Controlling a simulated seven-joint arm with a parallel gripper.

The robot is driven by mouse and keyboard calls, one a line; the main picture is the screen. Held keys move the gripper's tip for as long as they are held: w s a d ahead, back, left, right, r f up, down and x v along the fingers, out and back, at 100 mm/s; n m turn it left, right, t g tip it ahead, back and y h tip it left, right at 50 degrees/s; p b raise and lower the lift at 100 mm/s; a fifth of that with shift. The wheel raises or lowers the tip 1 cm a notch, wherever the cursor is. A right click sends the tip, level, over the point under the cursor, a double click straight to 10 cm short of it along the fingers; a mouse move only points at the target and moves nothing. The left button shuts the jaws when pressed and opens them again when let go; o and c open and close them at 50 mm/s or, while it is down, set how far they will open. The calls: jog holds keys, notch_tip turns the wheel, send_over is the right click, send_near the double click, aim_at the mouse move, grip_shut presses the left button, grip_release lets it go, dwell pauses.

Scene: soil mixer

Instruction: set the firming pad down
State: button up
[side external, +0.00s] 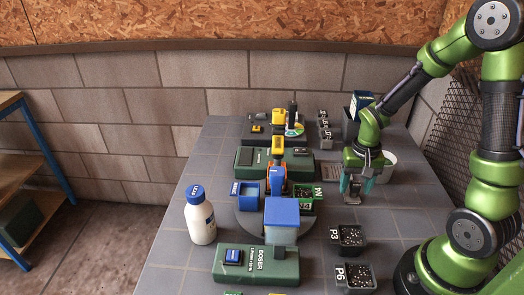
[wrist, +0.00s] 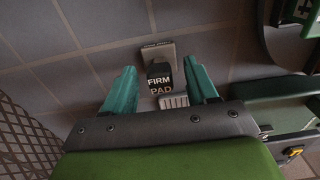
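The firming pad (wrist: 159,74) has a dark block lettered "FIRM PAD" and pale grey parts behind and in front of it. In the wrist view it sits between the two teal fingers of my gripper (wrist: 162,80), with a visible gap on each side. In the side view my gripper (side external: 356,184) points down low over the table, right of the middle. The grey pad (side external: 352,199) shows small at its fingertips, apparently on the table; the fingers partly hide it. My gripper looks open around the pad.
Soil pots P3 (side external: 348,238) and P6 (side external: 355,275) stand in front of my gripper. A blue-lidded container (side external: 282,220) and green pots are to the left. A white round vessel (side external: 384,165) stands close behind right.

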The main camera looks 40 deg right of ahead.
aim_at(356, 183)
jog(key=shift+r, duration=0.1)
notch_tip(356, 183, up, 12)
jog(key=s+a+r+n+t+y, duration=0.1)
jog(key=s+a+r+n+t, duration=0.1)
jog(key=a, duration=0.4)
jog(key=s+a+r+n+t+y, duration=0.1)
jog(key=s+a+r+n+t, duration=0.1)
jog(key=a+r+t, duration=0.3)
notch_tip(356, 183, up, 2)
jog(key=shift+a+r+n, duration=0.25)
jog(key=shift+a+n, duration=0.25)
jog(key=shift+a, duration=0.25)
